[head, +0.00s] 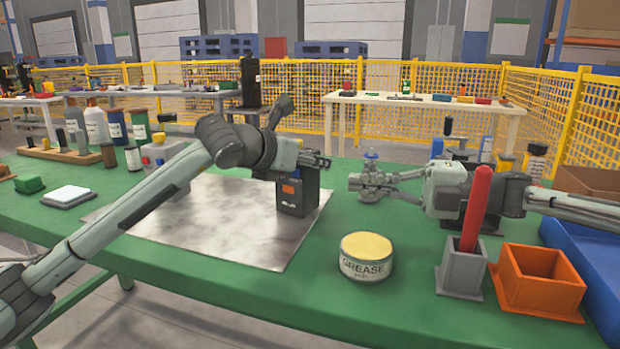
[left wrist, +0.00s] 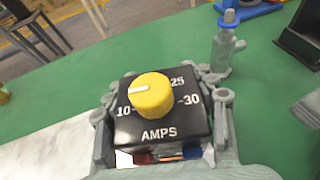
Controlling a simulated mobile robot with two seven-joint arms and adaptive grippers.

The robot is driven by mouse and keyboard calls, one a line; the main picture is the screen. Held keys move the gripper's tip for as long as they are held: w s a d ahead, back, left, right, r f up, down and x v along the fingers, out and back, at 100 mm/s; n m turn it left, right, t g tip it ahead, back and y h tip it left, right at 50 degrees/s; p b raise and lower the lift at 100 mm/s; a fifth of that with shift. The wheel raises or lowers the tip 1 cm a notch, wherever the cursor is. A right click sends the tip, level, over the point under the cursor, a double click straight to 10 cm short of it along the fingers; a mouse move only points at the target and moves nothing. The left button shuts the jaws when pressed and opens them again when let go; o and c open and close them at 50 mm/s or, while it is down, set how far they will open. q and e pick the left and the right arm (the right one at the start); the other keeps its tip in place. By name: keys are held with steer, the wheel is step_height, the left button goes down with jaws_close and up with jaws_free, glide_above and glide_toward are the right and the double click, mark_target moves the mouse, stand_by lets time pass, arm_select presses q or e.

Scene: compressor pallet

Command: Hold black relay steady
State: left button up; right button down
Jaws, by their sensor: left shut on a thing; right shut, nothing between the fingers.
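The black relay (head: 297,193) is a black box with an orange label, standing upright at the right edge of the grey metal sheet. In the left wrist view the relay (left wrist: 160,129) shows a yellow dial (left wrist: 152,96) on top, with AMPS and numbers around it. My left gripper (head: 312,163) is shut on the relay, with a finger on each side of it in the wrist view. My right gripper (head: 370,184) is shut and empty, to the right of the relay and apart from it.
A small blue-topped item (head: 371,155) is close to my right gripper; contact is unclear. A grease tin (head: 366,257), a grey holder (head: 461,270) with a red stick and an orange bin (head: 541,280) stand front right. The metal sheet (head: 215,225) is mostly clear.

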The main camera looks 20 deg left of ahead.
mark_target(305, 173)
steer(key=a, duration=1)
steer(key=shift+s, duration=0.35)
steer(key=shift+w+d, duration=0.25)
steer(key=shift+w, duration=0.65)
arm_select(q)
steer(key=shift+s, duration=0.1)
arm_select(e)
steer(key=shift+w+d, duration=0.15)
steer(key=shift+w, duration=0.1)
arm_select(q)
steer(key=shift+d, duration=0.1)
arm_select(e)
steer(key=d, duration=0.6)
steer(key=shift+s, duration=0.1)
steer(key=shift+s+d, duration=0.2)
steer(key=shift+d, duration=0.45)
steer(key=shift+g, duration=0.3)
